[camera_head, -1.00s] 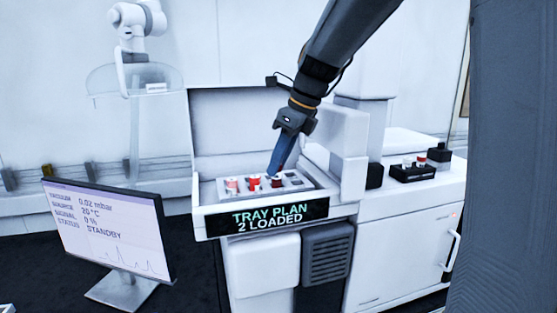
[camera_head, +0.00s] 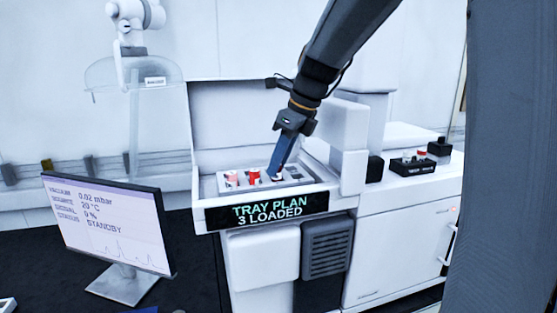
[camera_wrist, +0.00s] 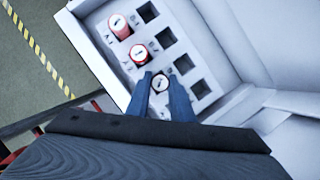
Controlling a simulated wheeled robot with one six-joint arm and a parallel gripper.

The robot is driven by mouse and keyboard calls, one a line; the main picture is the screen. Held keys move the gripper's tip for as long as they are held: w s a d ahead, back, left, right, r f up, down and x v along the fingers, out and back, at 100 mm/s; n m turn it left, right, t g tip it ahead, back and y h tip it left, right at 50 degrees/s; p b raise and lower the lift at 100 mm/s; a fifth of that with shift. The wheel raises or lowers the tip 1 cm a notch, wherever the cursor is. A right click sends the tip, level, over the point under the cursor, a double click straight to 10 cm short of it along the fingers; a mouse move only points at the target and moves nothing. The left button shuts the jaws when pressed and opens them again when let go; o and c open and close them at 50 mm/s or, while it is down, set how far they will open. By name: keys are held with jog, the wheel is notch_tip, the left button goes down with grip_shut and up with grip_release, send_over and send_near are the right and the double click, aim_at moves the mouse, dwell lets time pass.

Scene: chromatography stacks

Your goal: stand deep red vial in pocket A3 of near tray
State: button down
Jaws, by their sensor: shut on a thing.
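The near tray (camera_head: 222,186) is white with two rows of square pockets. My gripper (camera_wrist: 160,88) is shut on the deep red vial (camera_wrist: 160,85), which looks almost black around its pale top. The vial is upright between the blue fingers, at the third place in the row that holds two red vials, matching pocket A3. The fingers hide its lower part and the pocket edge, so its depth is hard to tell. In the head view my gripper (camera_head: 278,175) reaches down into the tray and mostly hides the vial.
A paler red vial (camera_wrist: 118,24) and a bright red vial (camera_wrist: 139,53) stand in the same row. The pockets of the other row (camera_wrist: 176,61) are empty. The tray display (camera_head: 267,210) reads "3 LOADED". A dark rack (camera_head: 412,167) stands right.

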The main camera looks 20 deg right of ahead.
jog(key=shift+f, duration=0.2)
jog(key=c, duration=1.1)
grip_release()
jog(key=shift+r+p, duration=0.45)
jog(key=shift+r, duration=3.1)
